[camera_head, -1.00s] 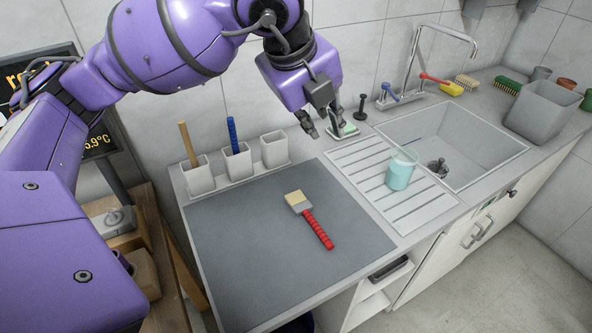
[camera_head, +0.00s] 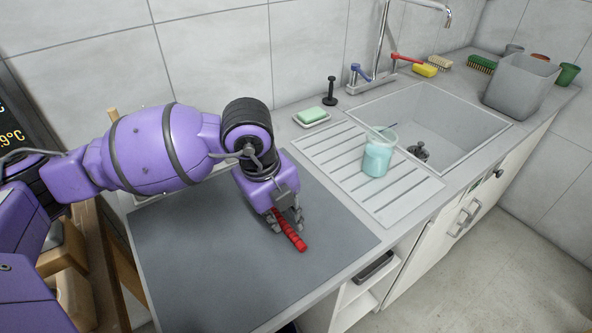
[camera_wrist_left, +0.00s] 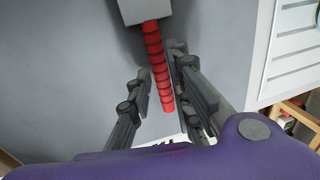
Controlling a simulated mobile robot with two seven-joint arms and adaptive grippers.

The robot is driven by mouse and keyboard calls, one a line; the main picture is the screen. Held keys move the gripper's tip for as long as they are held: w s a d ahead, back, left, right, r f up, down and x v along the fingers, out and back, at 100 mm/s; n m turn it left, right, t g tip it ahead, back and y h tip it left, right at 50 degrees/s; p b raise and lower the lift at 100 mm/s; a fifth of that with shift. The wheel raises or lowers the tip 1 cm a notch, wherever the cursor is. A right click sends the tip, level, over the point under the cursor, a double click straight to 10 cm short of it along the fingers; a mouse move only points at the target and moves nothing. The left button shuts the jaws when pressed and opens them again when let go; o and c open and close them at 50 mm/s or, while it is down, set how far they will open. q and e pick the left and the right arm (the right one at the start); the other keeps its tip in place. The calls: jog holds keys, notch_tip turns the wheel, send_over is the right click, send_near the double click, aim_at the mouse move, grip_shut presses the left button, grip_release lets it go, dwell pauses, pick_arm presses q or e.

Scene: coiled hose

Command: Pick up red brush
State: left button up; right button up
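The red brush lies on the dark grey mat (camera_head: 190,270). Its ribbed red handle (camera_head: 291,234) shows in the head view, while its head is hidden behind my gripper. My left gripper (camera_head: 285,220) is low over the mat at the handle. In the left wrist view the red handle (camera_wrist_left: 157,62) runs between the two spread fingers of my left gripper (camera_wrist_left: 160,85), with a gap on the left side and the right finger close to it. My right gripper is not in view.
A ridged drainboard (camera_head: 385,205) holds a cup of bluish liquid (camera_head: 377,158). A sink (camera_head: 440,125) lies beyond. A green soap on a dish (camera_head: 311,115) and a black plunger-like thing (camera_head: 329,90) stand behind. The mat's front is clear.

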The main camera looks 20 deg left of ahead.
pick_arm(q)
jog(key=shift+d+f, duration=0.15)
jog(key=shift+f, duration=0.65)
grip_shut()
jog(key=shift+r, duration=0.15)
